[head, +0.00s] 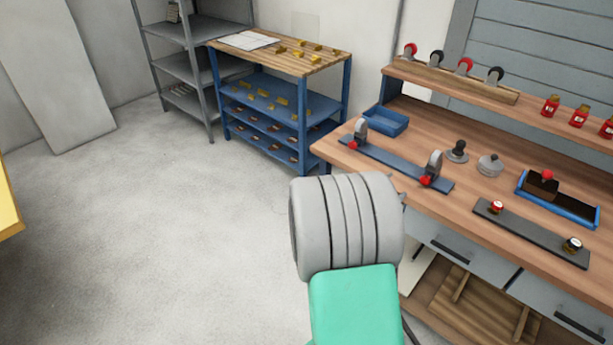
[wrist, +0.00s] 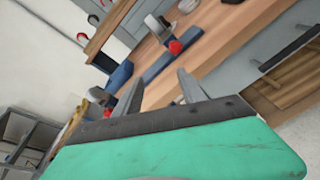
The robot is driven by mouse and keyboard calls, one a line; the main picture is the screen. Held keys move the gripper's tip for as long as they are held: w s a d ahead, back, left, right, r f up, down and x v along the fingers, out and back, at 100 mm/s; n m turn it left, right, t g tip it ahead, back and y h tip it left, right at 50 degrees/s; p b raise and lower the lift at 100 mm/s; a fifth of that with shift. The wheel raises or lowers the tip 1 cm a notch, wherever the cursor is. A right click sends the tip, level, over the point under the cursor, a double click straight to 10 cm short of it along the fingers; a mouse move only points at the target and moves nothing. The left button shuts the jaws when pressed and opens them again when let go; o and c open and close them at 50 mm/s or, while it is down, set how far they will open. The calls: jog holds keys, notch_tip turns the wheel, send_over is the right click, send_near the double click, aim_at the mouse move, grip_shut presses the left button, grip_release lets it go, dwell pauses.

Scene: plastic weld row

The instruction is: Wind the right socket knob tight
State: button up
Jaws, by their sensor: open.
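A blue base strip (head: 395,168) lies on the wooden bench, with two upright grey round sockets on it. The right socket (head: 434,164) has a red knob (head: 426,181) at its foot. The left socket (head: 361,129) has a similar red knob (head: 352,145). A red knob beside a grey round piece also shows in the wrist view (wrist: 175,47). My gripper (wrist: 160,92) is open, its two grey fingers apart with nothing seen between them. It appears apart from the knobs. In the head view my arm hides the gripper. How tight the knob is cannot be seen.
A dark strip (head: 530,234) with two small knobs lies at the bench's front right. A blue tray (head: 562,208), a blue bin (head: 386,121) and grey fittings (head: 490,165) stand on the bench. A blue-framed table (head: 285,60) stands behind. The floor at left is clear.

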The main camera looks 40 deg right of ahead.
jog(key=w+a+r+m+t+y+p, duration=0.1)
jog(key=w+a+r+m+y+p, duration=0.1)
jog(key=a, duration=0.5)
jog(key=w+a+r+m+y+p, duration=0.2)
jog(key=w+a+m+y, duration=0.2)
jog(key=a, duration=0.3)
jog(key=w+a+r+m+t+y+p, duration=0.1)
jog(key=w+a+r+m+y+p, duration=0.1)
jog(key=w+a+m, duration=0.2)
jog(key=a, duration=0.3)
jog(key=shift+r+t+y, duration=0.2)
jog(key=shift+t+y, duration=0.1)
jog(key=shift+y, duration=0.1)
jog(key=shift+a, duration=0.1)
